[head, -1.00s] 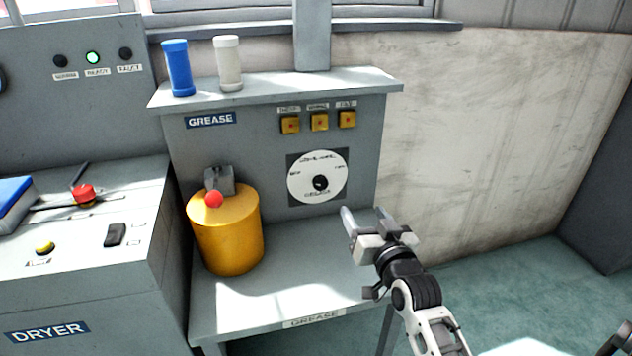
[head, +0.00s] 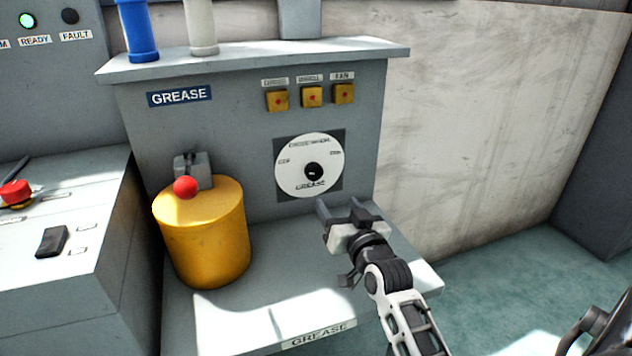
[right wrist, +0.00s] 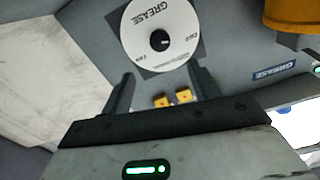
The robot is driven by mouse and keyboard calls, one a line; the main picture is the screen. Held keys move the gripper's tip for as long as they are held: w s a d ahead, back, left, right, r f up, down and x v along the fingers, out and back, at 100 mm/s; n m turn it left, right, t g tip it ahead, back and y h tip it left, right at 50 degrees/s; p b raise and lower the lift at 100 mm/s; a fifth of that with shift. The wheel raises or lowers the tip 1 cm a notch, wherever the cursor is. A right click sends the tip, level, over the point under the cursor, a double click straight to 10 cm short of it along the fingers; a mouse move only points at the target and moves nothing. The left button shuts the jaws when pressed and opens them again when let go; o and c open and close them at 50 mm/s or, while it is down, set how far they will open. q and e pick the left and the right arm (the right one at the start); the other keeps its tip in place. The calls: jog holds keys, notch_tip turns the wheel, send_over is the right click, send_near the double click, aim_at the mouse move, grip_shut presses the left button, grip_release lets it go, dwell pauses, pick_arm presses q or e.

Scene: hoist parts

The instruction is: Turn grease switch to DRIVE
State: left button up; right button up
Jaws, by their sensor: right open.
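The grease switch is a black knob (head: 312,171) at the centre of a white round dial (head: 294,182) on the grey front panel of the grease station. The dial's lettering is small; "GREASE" reads at its lower edge. In the right wrist view the knob (right wrist: 160,40) and dial (right wrist: 142,22) show beyond and between the fingers. My right gripper (head: 342,207) is open and empty, below and to the right of the dial, apart from it. It also shows in the right wrist view (right wrist: 162,85). My left gripper is not clearly seen.
A yellow drum (head: 205,240) with a red ball-topped part (head: 186,187) stands left of the dial on the grey shelf (head: 262,270). Several yellow buttons (head: 312,97) sit above the dial. Blue (head: 138,28) and white (head: 201,25) cylinders stand on top.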

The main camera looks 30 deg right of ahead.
jog(key=b, duration=0.6)
send_near(316, 173)
jog(key=x, duration=0.4)
jog(key=shift+w+d+f, duration=0.15)
jog(key=shift+w+f, duration=0.15)
jog(key=shift+w, duration=0.05)
jog(key=b+x, duration=0.2)
jog(key=x, duration=0.1)
jog(key=shift+w+r, duration=0.1)
jog(key=shift+w, duration=0.25)
pick_arm(q)
jog(key=w+d+f+h, duration=0.1)
jog(key=w+d+f, duration=0.1)
jog(key=f, duration=0.4)
jog(key=shift+d+m+h, duration=0.3)
jog(key=shift+d+m, duration=0.1)
jog(key=shift+d, duration=0.2)
pick_arm(e)
jog(key=shift+w+d+r, duration=0.1)
jog(key=shift+w+r, duration=0.05)
jog(key=shift+w, duration=0.3)
jog(key=c, duration=1)
